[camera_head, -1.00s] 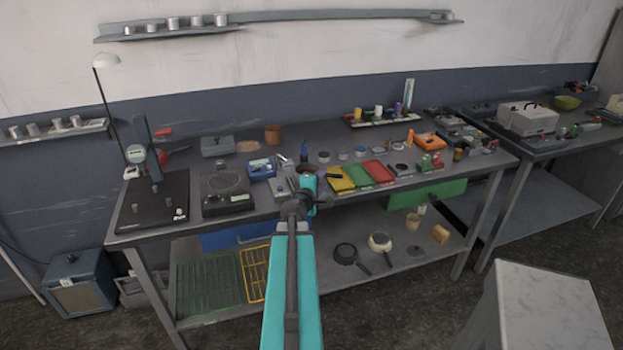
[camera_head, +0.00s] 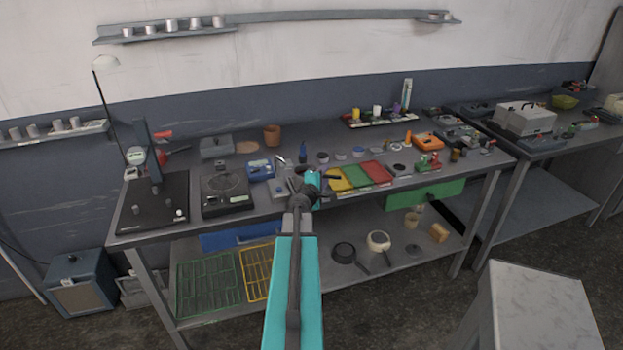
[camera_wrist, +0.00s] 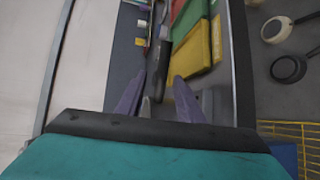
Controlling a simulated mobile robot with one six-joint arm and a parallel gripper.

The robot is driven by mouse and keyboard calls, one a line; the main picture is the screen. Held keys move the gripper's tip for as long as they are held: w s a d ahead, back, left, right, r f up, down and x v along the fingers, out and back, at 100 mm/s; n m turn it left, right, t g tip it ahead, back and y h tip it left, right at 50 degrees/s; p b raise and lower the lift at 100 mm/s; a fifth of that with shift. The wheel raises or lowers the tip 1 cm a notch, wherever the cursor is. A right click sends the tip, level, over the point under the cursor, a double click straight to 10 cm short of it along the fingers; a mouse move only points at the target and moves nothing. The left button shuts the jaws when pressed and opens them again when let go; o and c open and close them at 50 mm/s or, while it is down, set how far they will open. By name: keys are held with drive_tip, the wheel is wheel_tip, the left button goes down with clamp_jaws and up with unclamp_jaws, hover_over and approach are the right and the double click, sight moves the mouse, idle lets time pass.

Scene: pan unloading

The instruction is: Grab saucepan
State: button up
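A cream saucepan (camera_head: 378,240) with a dark handle sits on the lower shelf of the workbench. It also shows at the top right of the wrist view (camera_wrist: 275,29). A small black pan (camera_head: 344,251) stands just left of it, also visible in the wrist view (camera_wrist: 288,69). My gripper (camera_wrist: 158,95) has its two fingers apart, above the bench top. A long dark handle-like object lies below and between the fingers, with no clear contact. The saucepan is well away from the fingers, lower down. The fingers are hidden behind my arm in the head view.
Yellow, green and red trays (camera_head: 376,173) lie on the bench top (camera_head: 265,209). A green drawer (camera_head: 425,194) and a blue drawer (camera_head: 240,237) hang beneath it. Green and yellow racks (camera_head: 208,282) lie on the lower shelf at left. A marble-topped block (camera_head: 540,300) stands front right.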

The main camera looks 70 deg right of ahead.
drive_tip(key=shift+d, duration=0.1)
idle(0.5)
clamp_jaws()
